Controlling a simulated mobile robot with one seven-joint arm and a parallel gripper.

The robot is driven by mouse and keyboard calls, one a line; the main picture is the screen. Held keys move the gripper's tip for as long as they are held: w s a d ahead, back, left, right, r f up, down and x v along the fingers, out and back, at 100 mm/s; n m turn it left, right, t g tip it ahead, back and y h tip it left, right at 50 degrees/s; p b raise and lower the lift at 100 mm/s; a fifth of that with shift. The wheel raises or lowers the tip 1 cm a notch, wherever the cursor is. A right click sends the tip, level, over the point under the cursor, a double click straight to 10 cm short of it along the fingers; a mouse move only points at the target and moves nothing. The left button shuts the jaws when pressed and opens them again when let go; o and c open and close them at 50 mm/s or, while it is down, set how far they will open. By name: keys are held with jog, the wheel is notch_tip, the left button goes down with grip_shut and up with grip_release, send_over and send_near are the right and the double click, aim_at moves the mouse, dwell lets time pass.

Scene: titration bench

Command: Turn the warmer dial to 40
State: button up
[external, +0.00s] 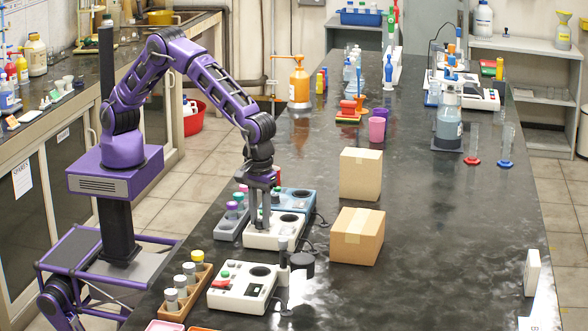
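My gripper (261,226) points straight down over a white bench device (290,238), with its fingertips at or just above the device's top. The fingers hide part of that top, including any dial under them. The picture is too small to tell whether they touch a dial or how far apart they are. A blue-topped device (292,199) sits just behind. A similar white device (243,287) with a dark round plate and red and green controls sits in front. I cannot tell which is the warmer, and no dial numbers are readable.
Two cardboard boxes (357,237) (361,174) stand right of the devices. A dark post with a round head (302,263) rises beside the front device. Vial racks (184,294) (232,223) stand on the left.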

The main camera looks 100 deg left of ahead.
grip_shut()
jog(key=shift+m, duration=0.4)
jog(key=m, duration=0.4)
jog(key=shift+p, duration=0.35)
jog(key=m, duration=1)
jog(key=shift+m+p, duration=0.3)
jog(key=shift+m, duration=2.2)
